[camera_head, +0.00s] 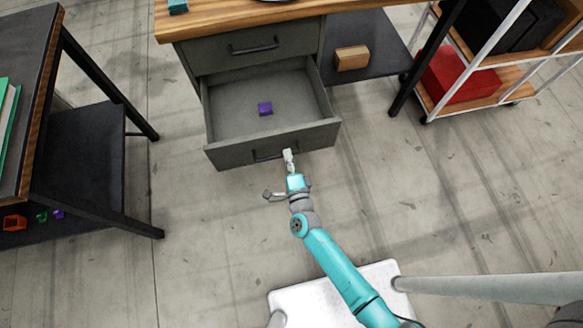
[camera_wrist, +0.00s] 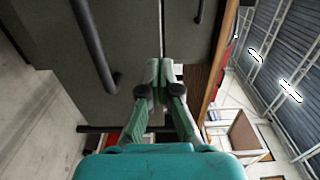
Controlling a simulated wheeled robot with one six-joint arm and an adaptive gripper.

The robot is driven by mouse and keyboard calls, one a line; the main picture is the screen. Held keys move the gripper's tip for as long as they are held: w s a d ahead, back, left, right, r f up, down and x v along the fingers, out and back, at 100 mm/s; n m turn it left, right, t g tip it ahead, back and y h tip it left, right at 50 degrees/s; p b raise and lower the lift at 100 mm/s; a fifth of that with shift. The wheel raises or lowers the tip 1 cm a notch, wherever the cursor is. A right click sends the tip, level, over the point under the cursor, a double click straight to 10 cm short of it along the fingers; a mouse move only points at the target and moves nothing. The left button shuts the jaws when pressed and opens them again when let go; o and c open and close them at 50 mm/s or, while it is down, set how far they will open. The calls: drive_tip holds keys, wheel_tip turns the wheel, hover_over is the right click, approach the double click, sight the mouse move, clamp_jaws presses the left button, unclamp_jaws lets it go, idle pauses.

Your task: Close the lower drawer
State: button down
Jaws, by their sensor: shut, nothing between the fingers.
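The lower drawer (camera_head: 222,156) of the grey cabinet is pulled well out, with its inside showing. A small purple cube (camera_head: 265,108) lies in it. Its dark bar handle (camera_head: 262,156) is on the front panel and partly hidden by my gripper in the head view; the handle also shows in the wrist view (camera_wrist: 95,45). My gripper (camera_head: 288,154) is shut and empty at the drawer front, right of the handle's middle. In the wrist view the fingertips (camera_wrist: 159,64) are together before the grey front. I cannot tell if they touch it.
The upper drawer (camera_head: 225,50) is shut above. A wooden block (camera_head: 351,58) sits on the dark shelf right of the drawers. A shelf cart with a red box (camera_head: 458,77) stands at right, a dark table (camera_head: 30,90) at left. The floor around the drawer is clear.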

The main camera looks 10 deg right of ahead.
sight(282, 134)
drive_tip(key=shift+w, duration=2.95)
